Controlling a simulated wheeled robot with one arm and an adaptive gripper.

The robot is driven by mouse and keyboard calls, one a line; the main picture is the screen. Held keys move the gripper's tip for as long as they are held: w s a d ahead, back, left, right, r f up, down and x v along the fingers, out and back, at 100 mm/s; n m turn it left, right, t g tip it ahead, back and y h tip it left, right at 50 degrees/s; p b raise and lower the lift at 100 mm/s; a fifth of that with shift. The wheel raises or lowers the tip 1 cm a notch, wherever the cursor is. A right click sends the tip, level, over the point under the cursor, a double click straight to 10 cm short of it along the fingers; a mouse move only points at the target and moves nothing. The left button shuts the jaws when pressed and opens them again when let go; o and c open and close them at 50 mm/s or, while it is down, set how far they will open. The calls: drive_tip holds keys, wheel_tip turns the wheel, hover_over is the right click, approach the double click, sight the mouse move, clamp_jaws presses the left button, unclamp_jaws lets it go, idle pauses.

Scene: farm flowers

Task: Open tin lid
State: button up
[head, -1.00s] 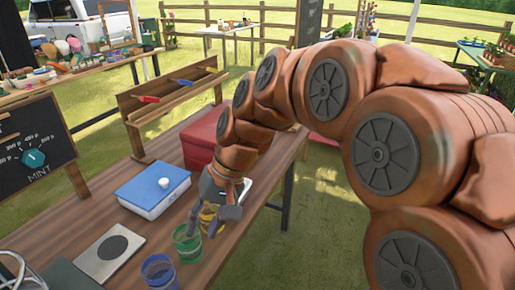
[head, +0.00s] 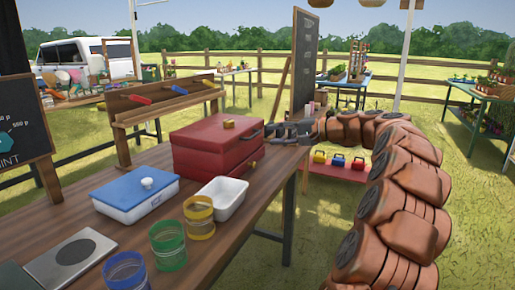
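A white rectangular tin (head: 137,211) stands on the wooden table with its blue lid (head: 135,188) on; the lid has a white round knob (head: 147,183). A red box (head: 217,160) with its lid (head: 210,135) down sits behind it; a small yellow piece (head: 229,124) is on top and a dark handle shows at its right. My gripper (head: 272,131) is at the right end of the red box, level with its upper part, well away from the blue lid. Its fingers are small and dark here; I cannot tell their opening or whether they touch the box.
An open white tray (head: 221,198) stands right of the tin. Yellow (head: 199,218), green (head: 168,246) and blue (head: 126,272) jars line the table's near side. A grey plate (head: 72,256) lies at left. A wooden rack (head: 165,103) and a chalkboard (head: 304,65) stand behind.

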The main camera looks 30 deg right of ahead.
sight(256, 135)
drive_tip(key=shift+w+d+b+x, duration=0.1)
drive_tip(key=shift+d+b+x, duration=0.1)
drive_tip(key=shift+x, duration=1)
drive_tip(key=shift+w+d+b+x, duration=0.1)
drive_tip(key=shift+b+x, duration=0.15)
drive_tip(key=shift+x, duration=0.95)
drive_tip(key=shift+w+d+b+x, duration=0.1)
drive_tip(key=shift+b+x, duration=0.1)
drive_tip(key=shift+x, duration=1)
drive_tip(key=shift+f, duration=0.1)
clamp_jaws()
